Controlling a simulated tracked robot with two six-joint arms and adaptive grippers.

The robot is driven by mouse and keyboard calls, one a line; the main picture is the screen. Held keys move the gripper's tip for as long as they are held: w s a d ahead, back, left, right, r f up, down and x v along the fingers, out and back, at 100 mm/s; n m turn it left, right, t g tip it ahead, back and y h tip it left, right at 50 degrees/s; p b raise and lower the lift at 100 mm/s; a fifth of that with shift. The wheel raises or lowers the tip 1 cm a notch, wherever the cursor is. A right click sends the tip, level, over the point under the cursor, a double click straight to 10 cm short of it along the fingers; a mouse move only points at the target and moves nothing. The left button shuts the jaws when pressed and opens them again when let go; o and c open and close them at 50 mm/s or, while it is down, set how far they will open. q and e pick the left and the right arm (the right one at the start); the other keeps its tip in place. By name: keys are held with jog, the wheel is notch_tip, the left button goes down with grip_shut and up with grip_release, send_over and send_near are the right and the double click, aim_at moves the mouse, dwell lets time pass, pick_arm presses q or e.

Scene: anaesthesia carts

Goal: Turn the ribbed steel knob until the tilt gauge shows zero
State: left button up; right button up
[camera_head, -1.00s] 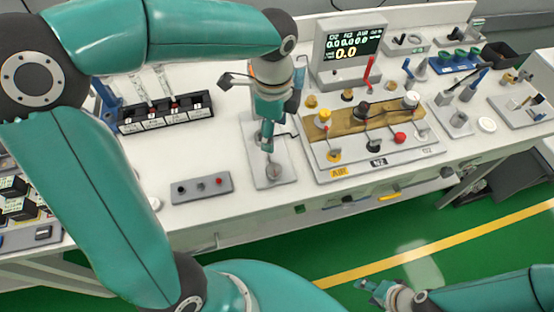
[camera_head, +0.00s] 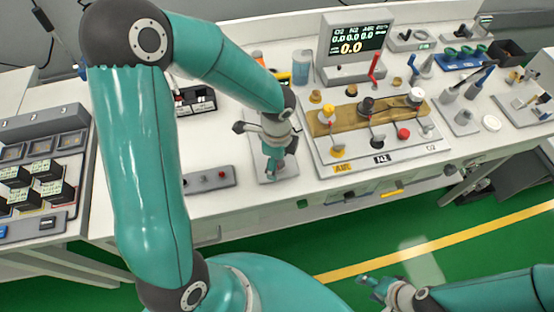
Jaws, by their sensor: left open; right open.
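My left gripper (camera_head: 274,171) is open and points down over a small light grey plate (camera_head: 289,173) on the front of the white worktop. The ribbed steel knob cannot be made out now; a round grey part on this plate, seen earlier, is hidden behind the gripper. I cannot tell whether the fingers touch it. No tilt gauge can be made out. My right gripper (camera_head: 374,287) is open and empty, low over the green floor in front of the cart.
A grey box with small buttons (camera_head: 208,178) lies left of the plate. To its right stands a gas panel (camera_head: 330,158) with coloured knobs and levers. Behind are a display (camera_head: 356,43) and a blue-and-white can (camera_head: 302,66). A rack of black modules (camera_head: 40,150) is at the left.

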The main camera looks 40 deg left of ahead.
pick_arm(q)
jog(key=c, duration=1.1)
jog(key=shift+c, duration=0.2)
jog(key=shift+f+n+b, duration=0.15)
jog(key=shift+n+b, duration=0.75)
jog(key=shift+b, duration=0.15)
jog(key=n+b, duration=0.2)
jog(key=shift+n, duration=0.3)
jog(key=n+b, duration=0.2)
jog(key=n, duration=0.1)
jog(key=shift+b, duration=0.35)
jog(key=shift+n+b, duration=0.6)
jog(key=shift+n, duration=0.6)
jog(key=shift+w+r, duration=0.1)
jog(key=shift+r, duration=0.1)
